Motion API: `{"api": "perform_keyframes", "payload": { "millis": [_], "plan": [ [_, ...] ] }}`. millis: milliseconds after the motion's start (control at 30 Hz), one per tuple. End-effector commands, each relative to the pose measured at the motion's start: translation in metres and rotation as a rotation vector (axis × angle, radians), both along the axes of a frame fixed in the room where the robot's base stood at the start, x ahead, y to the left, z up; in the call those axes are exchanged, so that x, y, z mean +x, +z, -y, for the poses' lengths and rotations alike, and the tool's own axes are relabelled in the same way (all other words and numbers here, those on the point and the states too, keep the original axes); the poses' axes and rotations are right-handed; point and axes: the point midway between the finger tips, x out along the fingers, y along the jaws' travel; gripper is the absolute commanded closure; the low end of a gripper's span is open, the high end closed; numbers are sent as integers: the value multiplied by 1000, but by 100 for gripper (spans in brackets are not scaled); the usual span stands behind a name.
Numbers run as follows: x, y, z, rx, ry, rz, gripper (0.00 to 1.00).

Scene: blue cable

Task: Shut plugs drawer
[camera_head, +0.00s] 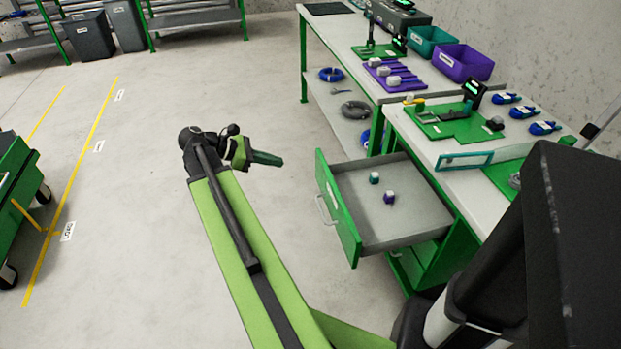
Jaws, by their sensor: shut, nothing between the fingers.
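The drawer (408,222) stands pulled out of the green workbench on the right, with a green front and a pale handle (328,209) facing left. Inside it lie a teal-and-white plug (374,178) and a purple-and-white plug (389,197), apart from each other. My green gripper (281,161) is to the left of the drawer front, shut and empty, with a gap between them. Its fingers point right, toward the drawer's far front corner. I cannot tell its exact height against the drawer.
Another drawer front (410,270) is below the open one. A green cart (15,190) stands far left.

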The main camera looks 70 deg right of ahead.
Motion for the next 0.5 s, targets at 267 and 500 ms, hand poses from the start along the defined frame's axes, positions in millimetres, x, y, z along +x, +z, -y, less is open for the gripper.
{"api": "perform_keyframes", "payload": {
  "millis": [267, 500],
  "plan": [
    [-22, -21, 16, 1, -1, 3, 100],
    [-57, -48, 45, 0, -1, 5, 100]
  ]
}}
